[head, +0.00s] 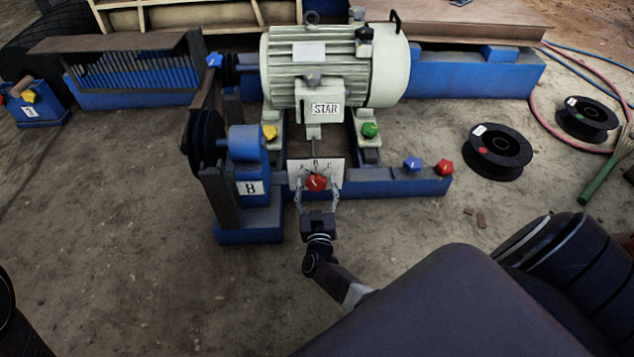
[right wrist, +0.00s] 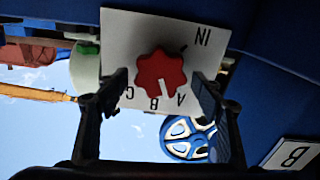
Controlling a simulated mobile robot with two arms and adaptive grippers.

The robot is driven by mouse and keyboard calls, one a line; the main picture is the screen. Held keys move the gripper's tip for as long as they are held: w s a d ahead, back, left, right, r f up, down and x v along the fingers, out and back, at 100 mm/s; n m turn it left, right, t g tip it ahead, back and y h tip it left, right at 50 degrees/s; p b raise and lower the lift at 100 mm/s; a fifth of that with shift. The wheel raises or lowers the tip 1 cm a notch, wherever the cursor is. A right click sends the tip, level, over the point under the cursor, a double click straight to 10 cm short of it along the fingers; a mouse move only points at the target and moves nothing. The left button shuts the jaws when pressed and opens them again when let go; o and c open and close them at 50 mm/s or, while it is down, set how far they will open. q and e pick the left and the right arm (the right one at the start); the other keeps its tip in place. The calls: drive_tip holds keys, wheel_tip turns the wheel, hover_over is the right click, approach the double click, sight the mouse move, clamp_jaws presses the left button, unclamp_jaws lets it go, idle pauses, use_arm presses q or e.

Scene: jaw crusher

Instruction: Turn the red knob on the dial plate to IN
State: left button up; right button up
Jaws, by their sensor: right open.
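The white dial plate (head: 296,166) stands upright at the front of the blue frame, below the motor. The red knob (head: 316,182) is on its face. In the right wrist view, the plate (right wrist: 125,30) appears turned over, with letters C, B and A along one edge and IN near the opposite corner. A white mark on the knob (right wrist: 152,69) points toward the edge between B and A. My right gripper (head: 317,192) is open, one finger on each side of the knob. In the wrist view gaps show between fingers and knob. My left gripper is not in view.
The pale motor (head: 335,75) stands above and behind the plate. A blue block marked B (head: 250,170) is close to its left. Blue (head: 412,163) and red (head: 445,167) knobs sit on the beam to the right. A black spool (head: 497,152) lies on open ground farther right.

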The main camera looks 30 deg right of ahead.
drive_tip(key=shift+c, duration=0.7)
drive_tip(key=c, duration=1)
